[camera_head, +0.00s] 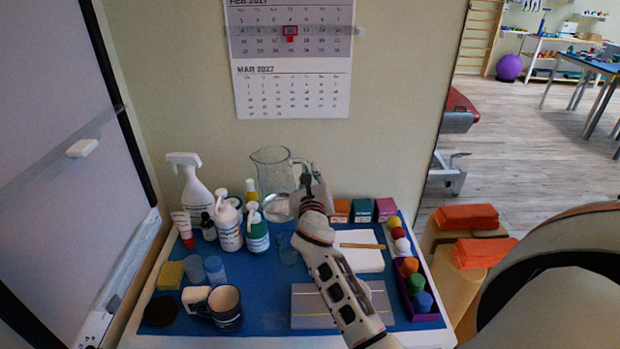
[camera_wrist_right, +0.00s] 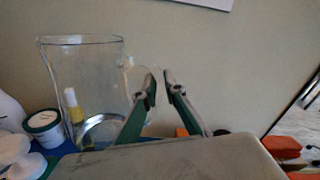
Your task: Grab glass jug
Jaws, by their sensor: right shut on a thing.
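The clear glass jug (camera_head: 272,178) stands upright at the back of the blue-topped table, close to the wall, with its handle to the right. In the right wrist view the jug (camera_wrist_right: 90,75) fills the left side. My right gripper (camera_head: 306,178) reaches it from the front right and is shut on its handle. In the wrist view the two fingers (camera_wrist_right: 160,88) are at the handle with a narrow gap between them. Whether the jug's base touches the table is hard to tell. My left gripper is not in view.
A white spray bottle (camera_head: 193,190) and several pump bottles stand left of the jug. Small coloured boxes (camera_head: 362,210) stand to its right. A dark mug (camera_head: 225,307) and a purple tray of balls (camera_head: 418,290) are nearer. The wall with the calendar (camera_head: 290,60) is close behind.

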